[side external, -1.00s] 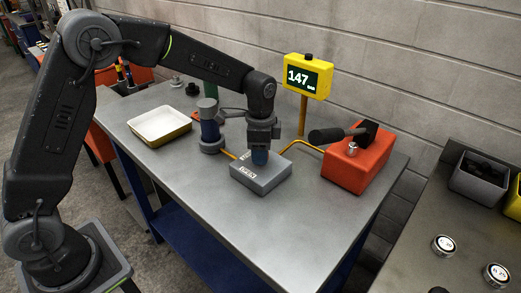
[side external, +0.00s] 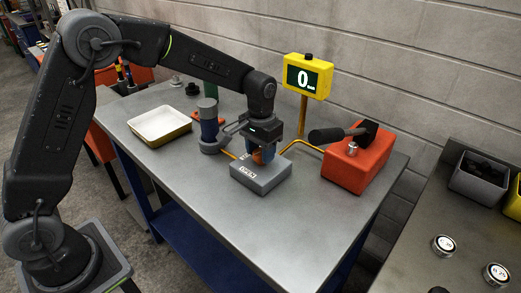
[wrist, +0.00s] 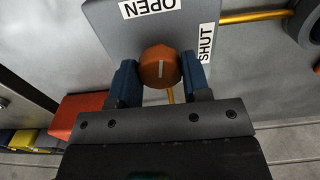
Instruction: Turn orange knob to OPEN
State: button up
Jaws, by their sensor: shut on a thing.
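The orange knob (wrist: 159,66) sits on a grey box (side external: 262,180) on the bench. Its white line runs up and down in the wrist view, lined up toward the OPEN label (wrist: 150,7). The SHUT label (wrist: 206,42) is on the right of the box face there. My gripper (wrist: 160,76) has its two blue fingers on either side of the knob and is shut on it. In the side view my gripper (side external: 261,155) is right above the box, and the knob shows partly between the fingers. The yellow display (side external: 307,77) reads 0.
An orange-red block (side external: 352,172) with a black-handled lever (side external: 330,135) stands right of the box. Yellow pipes (side external: 300,145) run to the box. The bench front is clear.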

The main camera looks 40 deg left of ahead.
aim_at(260, 152)
jog(key=shift+n, duration=1.2)
jog(key=o, duration=0.9)
notch_tip(260, 152, up, 14)
jog(key=shift+f, duration=0.1)
